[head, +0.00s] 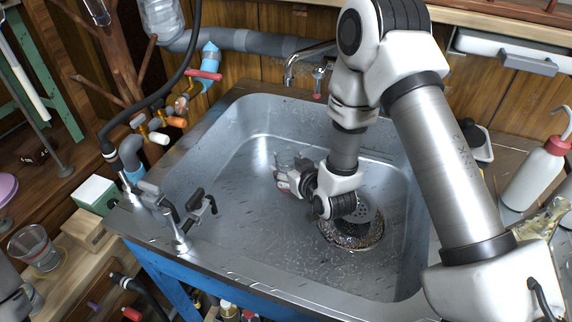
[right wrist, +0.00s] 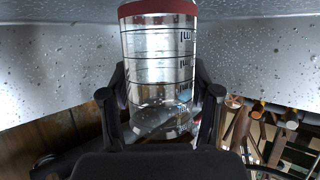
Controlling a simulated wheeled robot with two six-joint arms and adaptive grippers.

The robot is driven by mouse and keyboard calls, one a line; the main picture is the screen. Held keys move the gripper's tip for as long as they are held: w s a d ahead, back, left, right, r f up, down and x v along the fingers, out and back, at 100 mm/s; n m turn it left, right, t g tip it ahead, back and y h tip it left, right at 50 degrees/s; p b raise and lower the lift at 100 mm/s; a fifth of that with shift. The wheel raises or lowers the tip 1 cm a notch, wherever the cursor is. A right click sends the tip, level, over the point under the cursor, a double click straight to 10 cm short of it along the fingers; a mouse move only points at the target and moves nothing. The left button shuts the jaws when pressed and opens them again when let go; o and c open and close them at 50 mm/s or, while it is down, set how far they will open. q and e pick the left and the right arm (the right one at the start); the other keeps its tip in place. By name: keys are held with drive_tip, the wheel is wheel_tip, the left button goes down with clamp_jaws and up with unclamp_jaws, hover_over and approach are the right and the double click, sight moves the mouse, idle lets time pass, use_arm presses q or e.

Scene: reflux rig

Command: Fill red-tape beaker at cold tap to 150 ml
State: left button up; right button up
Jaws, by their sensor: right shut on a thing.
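My right gripper (head: 287,180) is low inside the steel sink, left of the drain. In the right wrist view my right gripper (right wrist: 160,115) is shut on a clear beaker (right wrist: 158,70) with dark graduation lines and a red band at the top of the picture. The markings look upside down there. I cannot tell whether it holds water. In the head view the beaker is mostly hidden by the gripper. A metal tap (head: 291,72) rises at the sink's back edge, above and apart from the gripper. I cannot tell which tap is cold. My left gripper is not in view.
The sink (head: 245,215) has a drain (head: 352,230). Small lab taps (head: 178,240) stand on its left rim. Another clear vessel (head: 38,250) with a reddish band stands at the far left. A white wash bottle (head: 535,175) stands right. The sink's left floor is clear.

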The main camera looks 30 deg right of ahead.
drive_tip(key=shift+w+a+f, duration=0.1)
drive_tip(key=shift+w+f, duration=0.3)
drive_tip(key=shift+w, duration=0.15)
drive_tip(key=shift+s, duration=0.7)
drive_tip(key=shift+w+f, duration=0.2)
drive_tip(key=o, duration=1.4)
drive_tip(key=shift+o, duration=0.2)
drive_tip(key=v, duration=0.7)
drive_tip(key=shift+s+r, duration=0.15)
drive_tip(key=shift+s, duration=0.15)
